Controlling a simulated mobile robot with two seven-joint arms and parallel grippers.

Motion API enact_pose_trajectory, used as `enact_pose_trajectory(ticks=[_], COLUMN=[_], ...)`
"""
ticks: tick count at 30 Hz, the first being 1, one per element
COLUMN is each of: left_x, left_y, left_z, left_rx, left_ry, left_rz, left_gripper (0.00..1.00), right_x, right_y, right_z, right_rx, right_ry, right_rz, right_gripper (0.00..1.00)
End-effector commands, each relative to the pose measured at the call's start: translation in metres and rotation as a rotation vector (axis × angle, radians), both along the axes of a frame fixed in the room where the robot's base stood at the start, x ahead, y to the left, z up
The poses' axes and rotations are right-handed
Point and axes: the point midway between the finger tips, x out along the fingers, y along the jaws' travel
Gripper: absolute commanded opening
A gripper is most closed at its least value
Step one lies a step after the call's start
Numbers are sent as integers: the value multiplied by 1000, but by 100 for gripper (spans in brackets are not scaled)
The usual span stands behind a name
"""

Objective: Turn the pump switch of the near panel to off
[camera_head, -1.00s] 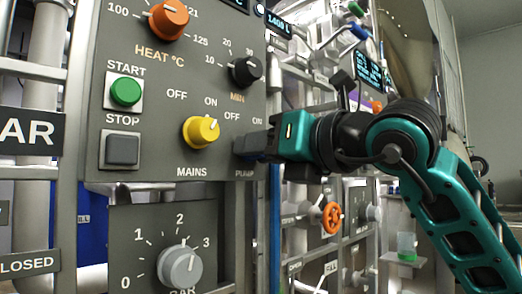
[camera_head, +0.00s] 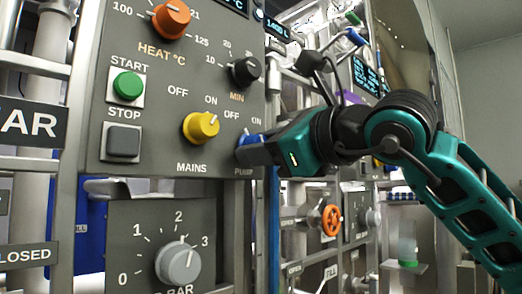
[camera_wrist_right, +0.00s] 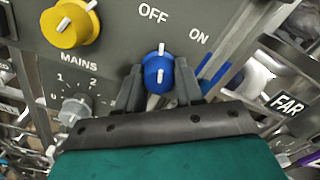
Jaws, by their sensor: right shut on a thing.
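The pump switch is a blue knob with a white pointer line, at the lower right of the near grey panel (camera_head: 150,165). In the head view, only part of the blue knob (camera_head: 249,138) shows above my right gripper (camera_head: 246,152). In the right wrist view, the knob (camera_wrist_right: 158,78) sits between the two dark fingers of my right gripper (camera_wrist_right: 158,92), which is shut on it. Its white line points up in that picture, just right of the OFF word and away from ON. My left gripper is not in view.
The yellow MAINS knob (camera_head: 201,127) is close to the left of the pump switch. Green START (camera_head: 127,87) and grey STOP (camera_head: 122,143) buttons are farther left. A grey dial (camera_head: 178,263) is below. An orange handwheel (camera_head: 331,219) is behind, under my right arm.

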Motion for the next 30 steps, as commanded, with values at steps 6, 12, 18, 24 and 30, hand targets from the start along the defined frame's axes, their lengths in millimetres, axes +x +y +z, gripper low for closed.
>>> enact_pose_trajectory(ticks=[6, 12, 18, 24, 30], left_x=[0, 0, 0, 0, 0], left_y=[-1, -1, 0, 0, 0], left_z=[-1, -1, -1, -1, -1], left_rx=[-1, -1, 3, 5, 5], left_ry=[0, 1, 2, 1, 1], left_rz=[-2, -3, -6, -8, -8], left_gripper=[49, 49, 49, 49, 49], right_x=[1, 2, 2, 2, 2], right_y=[0, 0, 0, 0, 0], right_z=[-3, -3, -4, -4, -4], right_rx=[-90, -132, -146, -147, -146], right_ry=[-78, -118, -131, -131, -131], right_rz=[-1, -1, -1, -1, 0], right_gripper=[6, 6, 6, 6, 42])
